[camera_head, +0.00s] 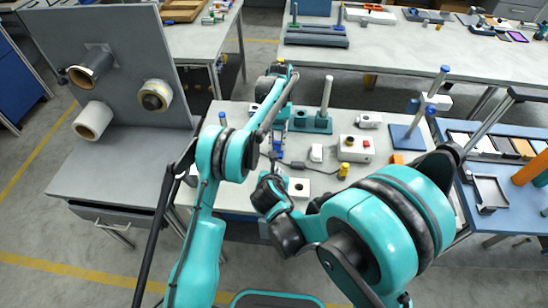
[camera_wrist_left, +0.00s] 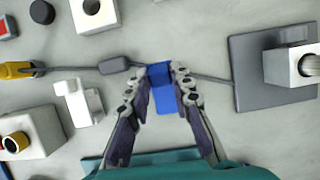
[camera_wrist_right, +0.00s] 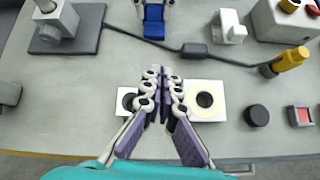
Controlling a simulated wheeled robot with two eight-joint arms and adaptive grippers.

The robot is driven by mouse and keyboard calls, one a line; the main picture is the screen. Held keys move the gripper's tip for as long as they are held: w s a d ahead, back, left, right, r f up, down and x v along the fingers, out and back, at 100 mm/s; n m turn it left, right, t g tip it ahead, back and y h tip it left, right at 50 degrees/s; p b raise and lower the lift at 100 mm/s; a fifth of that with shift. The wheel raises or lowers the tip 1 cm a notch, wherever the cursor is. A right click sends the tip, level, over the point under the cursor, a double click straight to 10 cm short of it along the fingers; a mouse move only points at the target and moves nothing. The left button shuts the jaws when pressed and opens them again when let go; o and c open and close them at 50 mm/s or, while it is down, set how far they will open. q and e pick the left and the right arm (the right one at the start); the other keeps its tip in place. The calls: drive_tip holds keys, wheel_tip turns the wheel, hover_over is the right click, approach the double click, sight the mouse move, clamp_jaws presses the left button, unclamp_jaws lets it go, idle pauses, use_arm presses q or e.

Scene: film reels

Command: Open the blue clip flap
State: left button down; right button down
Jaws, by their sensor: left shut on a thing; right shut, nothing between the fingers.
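The blue clip flap (camera_wrist_left: 161,76) sits between my left fingertips (camera_wrist_left: 160,78) in the left wrist view, and the gripper is shut on it. A blue clip body (camera_wrist_left: 168,103) shows just below it, and a dark cable runs up to the clip from both sides. The blue clip also shows at the top of the right wrist view (camera_wrist_right: 153,22). In the head view the left gripper (camera_head: 278,140) reaches down to the clip on the table. My right gripper (camera_wrist_right: 162,72) is shut and empty, over the table near a white block with a round hole (camera_wrist_right: 222,98).
A cable bead (camera_wrist_right: 195,50) and a yellow plug (camera_wrist_right: 290,60) lie along the cable. A white bracket (camera_wrist_left: 80,105), a grey plate with a holder (camera_wrist_left: 255,85) and a box with a red button (camera_head: 356,148) stand nearby. Bare table (camera_wrist_right: 80,90) lies left of my right gripper.

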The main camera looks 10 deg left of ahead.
drive_tip(key=shift+a+f+n, duration=0.65)
drive_tip(key=shift+a+n, duration=0.15)
drive_tip(key=shift+n, duration=0.1)
drive_tip(key=shift+w+a+f, duration=0.1)
drive_tip(key=shift+w+f, duration=0.1)
drive_tip(key=x, duration=0.9)
drive_tip(key=shift+r, duration=0.1)
drive_tip(key=shift+w+r, duration=0.1)
drive_tip(key=shift+w, duration=0.3)
drive_tip(key=shift+w+r, duration=0.15)
drive_tip(key=shift+r, duration=0.4)
drive_tip(key=shift+w+r, duration=0.15)
drive_tip(key=shift+r, duration=0.35)
drive_tip(key=shift+w+r, duration=0.25)
drive_tip(key=shift+r, duration=0.3)
